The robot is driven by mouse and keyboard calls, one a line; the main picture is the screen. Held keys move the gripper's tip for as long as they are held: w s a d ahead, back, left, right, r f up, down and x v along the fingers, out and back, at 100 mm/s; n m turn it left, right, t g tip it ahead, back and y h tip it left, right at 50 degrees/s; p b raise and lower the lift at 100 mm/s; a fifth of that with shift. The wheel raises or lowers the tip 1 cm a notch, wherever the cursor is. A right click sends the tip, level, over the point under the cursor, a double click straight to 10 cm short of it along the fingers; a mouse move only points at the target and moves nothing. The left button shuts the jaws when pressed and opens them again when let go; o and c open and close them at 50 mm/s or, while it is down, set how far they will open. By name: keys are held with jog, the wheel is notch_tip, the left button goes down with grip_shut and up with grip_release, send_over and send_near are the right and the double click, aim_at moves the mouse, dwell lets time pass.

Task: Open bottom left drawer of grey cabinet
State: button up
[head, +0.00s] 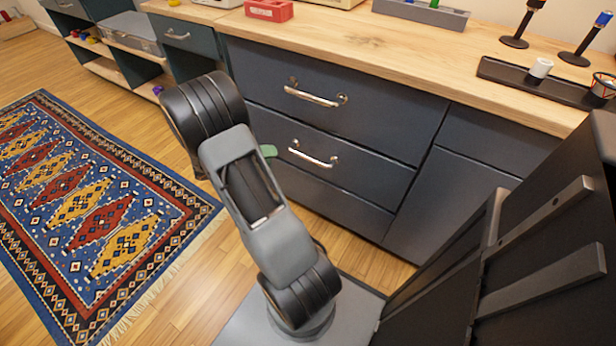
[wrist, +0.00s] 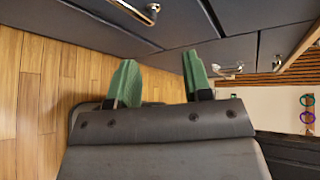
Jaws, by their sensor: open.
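The grey cabinet (head: 425,120) stands under the wooden counter, its left column of wide drawers shut in the head view. The upper drawer has a metal handle (head: 315,95), and the drawer under it has another handle (head: 313,157). The bottom left drawer (head: 320,195) is partly hidden behind my arm, and no handle shows on it. My gripper (wrist: 158,82) is open and empty, with two green fingers apart in the wrist view. In the head view only a green fingertip shows past my arm, in front of the drawers. The wrist view shows a handle (wrist: 145,12) at the top, beyond the fingers.
A patterned rug (head: 95,205) lies on the wood floor at left. Open shelves (head: 125,55) stand at the far left. The counter (head: 400,50) bears a red box (head: 268,10), a grey tray (head: 422,13) and a dark tray (head: 515,75).

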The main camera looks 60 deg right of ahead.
aim_at(306, 159)
jog(key=d+f+n+h+b, duration=0.2)
jog(key=d+f+n+b, duration=0.3)
jog(key=f, duration=0.6)
jog(key=shift+n, duration=0.5)
jog(key=b+x, duration=0.3)
jog(key=x, duration=0.7)
jog(key=shift+d+r+b, duration=0.1)
jog(key=shift+d+b, duration=0.1)
jog(key=shift+b, duration=0.15)
jog(key=shift+b+x, duration=0.3)
jog(key=shift+x, duration=0.6)
jog(key=shift+d+r, duration=0.1)
grip_shut()
